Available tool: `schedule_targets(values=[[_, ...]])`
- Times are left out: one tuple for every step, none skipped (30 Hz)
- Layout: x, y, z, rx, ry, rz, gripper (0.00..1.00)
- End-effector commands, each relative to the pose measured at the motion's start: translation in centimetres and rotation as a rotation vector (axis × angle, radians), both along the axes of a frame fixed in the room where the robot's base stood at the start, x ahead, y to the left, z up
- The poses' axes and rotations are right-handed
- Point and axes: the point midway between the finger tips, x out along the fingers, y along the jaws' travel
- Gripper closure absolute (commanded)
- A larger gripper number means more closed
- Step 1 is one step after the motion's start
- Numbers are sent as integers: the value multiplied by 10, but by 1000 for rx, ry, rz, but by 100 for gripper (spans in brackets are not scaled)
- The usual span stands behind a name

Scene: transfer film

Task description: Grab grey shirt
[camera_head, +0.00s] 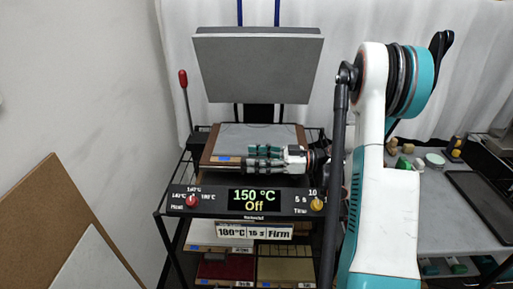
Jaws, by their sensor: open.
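A flat grey piece that looks like the grey shirt (236,133) lies on the lower plate of a heat press, with a small blue-marked label at its front left. My gripper (249,157) reaches in from the right, low over its front part, with its fingers pointing left. The fingers are apart with nothing seen between them. I cannot tell whether they touch the grey piece. My gripper hides part of its front and right side.
The press's upper plate (258,68) is raised above my gripper. A red-knobbed lever (184,90) stands left. The control panel (180,200) reads 150 °C, Off. Folded red (225,269) and olive (285,270) pieces lie on shelves below. A table (450,215) with small items is right.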

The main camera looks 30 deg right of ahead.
Motion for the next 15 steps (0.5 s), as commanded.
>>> schedule_targets(values=[[2,4,-1,0,0,2,52],[3,5,-1,0,0,1,52],[3,5,0,0,0,0,52],[3,5,0,0,0,0,52],[3,5,0,0,0,0,52],[3,5,0,0,0,0,52],[3,5,0,0,0,0,52],[3,5,0,0,0,0,52],[3,5,0,0,0,0,61],[3,5,0,0,0,0,68],[3,5,0,0,0,0,74],[3,5,0,0,0,0,83],[3,5,0,0,0,0,90],[3,5,0,0,0,0,97],[3,5,0,0,0,0,100]])
